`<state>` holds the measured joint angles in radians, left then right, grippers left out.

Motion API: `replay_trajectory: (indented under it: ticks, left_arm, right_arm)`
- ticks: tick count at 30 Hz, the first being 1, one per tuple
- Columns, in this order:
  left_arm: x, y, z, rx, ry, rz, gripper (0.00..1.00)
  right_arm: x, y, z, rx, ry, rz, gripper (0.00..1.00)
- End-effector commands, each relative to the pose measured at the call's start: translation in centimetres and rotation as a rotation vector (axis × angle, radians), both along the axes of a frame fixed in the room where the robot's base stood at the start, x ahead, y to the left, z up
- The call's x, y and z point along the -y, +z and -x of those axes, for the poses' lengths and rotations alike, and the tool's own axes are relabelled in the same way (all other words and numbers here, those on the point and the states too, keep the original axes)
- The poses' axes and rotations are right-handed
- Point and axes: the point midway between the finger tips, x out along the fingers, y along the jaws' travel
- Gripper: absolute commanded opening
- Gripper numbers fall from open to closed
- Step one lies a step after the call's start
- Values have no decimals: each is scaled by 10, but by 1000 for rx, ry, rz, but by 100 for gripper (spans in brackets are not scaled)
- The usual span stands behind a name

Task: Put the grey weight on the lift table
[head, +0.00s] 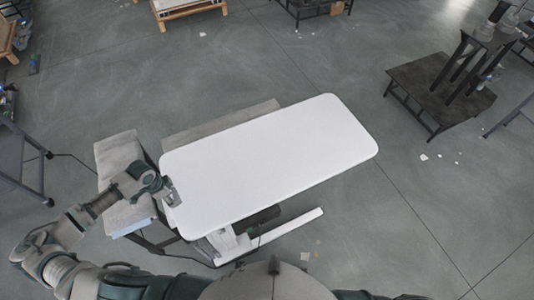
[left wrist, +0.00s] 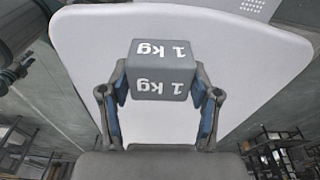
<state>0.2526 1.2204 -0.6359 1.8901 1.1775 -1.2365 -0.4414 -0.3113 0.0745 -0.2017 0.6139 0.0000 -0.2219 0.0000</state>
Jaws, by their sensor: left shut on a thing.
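The grey weight (left wrist: 160,52), a block marked "1 kg" in white, is between the fingers of my left gripper (left wrist: 162,84) in the left wrist view. The gripper is shut on it. The lift table has a white rounded top (head: 280,150) in the middle of the head view, bare apart from my gripper at its edge. My left gripper (head: 170,192) is at the left end of the top in the head view. The white top lies behind the weight in the wrist view; I cannot tell whether they touch. My right gripper is not in view.
A grey block-like surface (head: 120,152) stands close by the table's left end. The table's white foot (head: 290,226) reaches out below its near side. A dark stand (head: 440,88) is at the upper right.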

Motion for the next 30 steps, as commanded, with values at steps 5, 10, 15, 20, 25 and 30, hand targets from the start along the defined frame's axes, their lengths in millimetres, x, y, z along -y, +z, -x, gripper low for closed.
replay_trajectory:
  ticks: [5, 10, 15, 20, 25, 30]
  left_arm:
    - [-8, 7, 1, 5, -65, -1, 0]
    - [-9, 7, 2, 5, -73, 0, 0]
    - [5, 4, -5, 7, -73, 8, 0]
    - [41, 2, -19, 8, -75, 11, 0]
    - [81, -1, -34, 7, -72, 9, 0]
    - [119, -3, -47, 8, -74, 4, 0]
  right_arm:
    - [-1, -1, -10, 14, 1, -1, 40]
    - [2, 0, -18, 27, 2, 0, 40]
    - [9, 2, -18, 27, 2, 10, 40]
    - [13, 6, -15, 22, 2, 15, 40]
    - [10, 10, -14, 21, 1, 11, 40]
    - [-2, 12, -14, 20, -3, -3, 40]
